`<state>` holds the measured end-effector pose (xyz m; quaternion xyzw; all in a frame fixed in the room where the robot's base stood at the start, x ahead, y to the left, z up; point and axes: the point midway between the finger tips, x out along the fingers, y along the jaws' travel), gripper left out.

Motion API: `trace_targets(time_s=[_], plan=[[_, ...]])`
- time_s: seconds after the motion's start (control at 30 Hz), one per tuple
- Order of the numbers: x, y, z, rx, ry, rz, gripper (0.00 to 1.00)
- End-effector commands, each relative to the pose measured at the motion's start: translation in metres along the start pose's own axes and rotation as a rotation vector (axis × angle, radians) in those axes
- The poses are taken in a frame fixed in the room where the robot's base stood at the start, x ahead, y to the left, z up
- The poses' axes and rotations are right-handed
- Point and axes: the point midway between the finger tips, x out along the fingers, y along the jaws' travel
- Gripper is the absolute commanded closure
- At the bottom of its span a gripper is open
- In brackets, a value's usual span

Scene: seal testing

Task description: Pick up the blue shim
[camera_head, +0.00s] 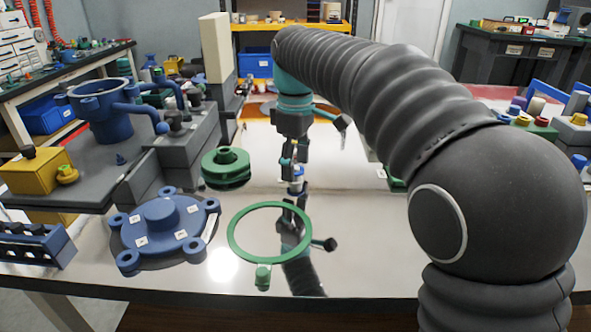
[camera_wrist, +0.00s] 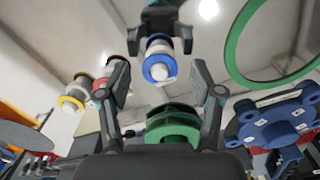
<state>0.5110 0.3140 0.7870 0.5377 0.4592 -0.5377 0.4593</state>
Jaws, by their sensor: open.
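The blue shim (camera_wrist: 152,67) shows in the wrist view as a small blue ring around a pale core, with a white tag. My gripper (camera_wrist: 162,78) is open, and its two fingers stand apart on either side of the shim. In the head view my gripper (camera_head: 293,166) points down at the shiny table, and a small blue and white piece, the shim (camera_head: 297,171), shows at its fingertips. I cannot tell whether the fingers touch it. The fingers and arm hide part of it.
A green flanged part (camera_head: 226,168) stands left of my gripper. A green ring (camera_head: 236,240) and a blue flange cover (camera_head: 165,225) lie nearer the front. Red-ringed (camera_wrist: 103,84) and yellow-ringed (camera_wrist: 72,97) pieces stand beside the shim. The shiny table (camera_head: 345,265) is clear at front right.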

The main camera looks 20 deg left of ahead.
Motion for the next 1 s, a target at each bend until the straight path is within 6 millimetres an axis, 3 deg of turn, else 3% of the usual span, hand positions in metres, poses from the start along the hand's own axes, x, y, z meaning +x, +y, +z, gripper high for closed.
trace_targets(time_s=[0.27, 0.5, 1.0], plan=[[0.0006, -0.0001, 0.0001, 0.000, 0.000, 0.000, 0.34], [0.0005, -0.0001, 0.0000, 0.000, 0.000, 0.000, 0.74], [-0.0036, 0.0000, -0.0001, 0.000, 0.000, 0.000, 0.75]])
